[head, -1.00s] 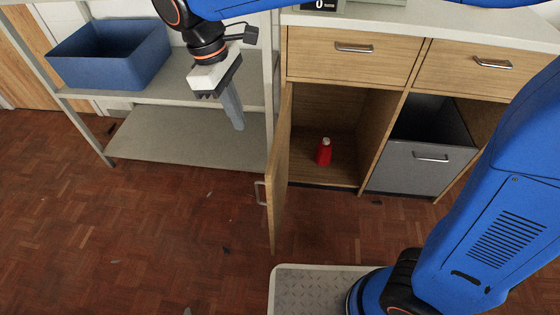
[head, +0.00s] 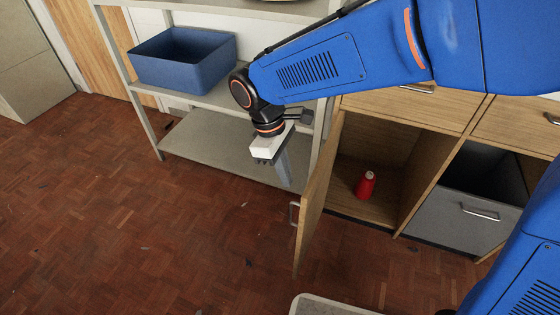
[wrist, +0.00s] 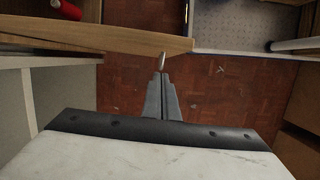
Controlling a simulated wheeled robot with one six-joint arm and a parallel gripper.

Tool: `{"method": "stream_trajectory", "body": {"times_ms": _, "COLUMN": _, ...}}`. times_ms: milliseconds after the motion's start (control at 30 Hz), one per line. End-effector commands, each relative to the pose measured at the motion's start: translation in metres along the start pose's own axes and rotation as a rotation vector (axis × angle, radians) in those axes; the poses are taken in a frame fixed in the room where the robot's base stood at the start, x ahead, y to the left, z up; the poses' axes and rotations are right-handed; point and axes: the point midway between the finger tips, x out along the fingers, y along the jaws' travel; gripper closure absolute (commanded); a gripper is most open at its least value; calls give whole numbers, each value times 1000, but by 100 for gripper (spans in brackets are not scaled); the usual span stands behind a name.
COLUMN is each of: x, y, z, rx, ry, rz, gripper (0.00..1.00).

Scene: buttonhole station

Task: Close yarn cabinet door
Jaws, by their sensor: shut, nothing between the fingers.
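The wooden yarn cabinet door (head: 314,205) stands wide open, jutting out from the cabinet's left side. Its metal handle (head: 294,213) is on the outer face near the free edge. In the wrist view the door (wrist: 110,38) crosses the upper left, and the handle (wrist: 162,61) shows just beyond my fingertips. My gripper (head: 287,184) is shut and empty, pointing down on the outer side of the door. In the wrist view the shut fingers (wrist: 161,78) overlap the handle's near end; I cannot tell whether they touch. A red yarn cone (head: 366,184) stands inside the cabinet.
A grey shelf rack (head: 215,153) with a blue bin (head: 182,60) stands left of the cabinet, close behind my gripper. A grey pull-out bin (head: 455,215) is right of the open compartment. The parquet floor (head: 150,240) in front is clear apart from small scraps.

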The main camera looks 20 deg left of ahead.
Motion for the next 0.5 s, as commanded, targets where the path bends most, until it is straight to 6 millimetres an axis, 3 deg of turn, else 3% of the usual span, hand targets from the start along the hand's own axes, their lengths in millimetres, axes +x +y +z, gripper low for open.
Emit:
{"method": "stream_trajectory", "body": {"times_ms": 200, "x": 3, "y": 0, "z": 26, "rx": 3, "ry": 4, "rz": 2, "gripper": 100}}
{"method": "stream_trajectory", "body": {"times_ms": 500, "x": 6, "y": 0, "z": 34, "rx": 1, "ry": 3, "rz": 2, "gripper": 100}}
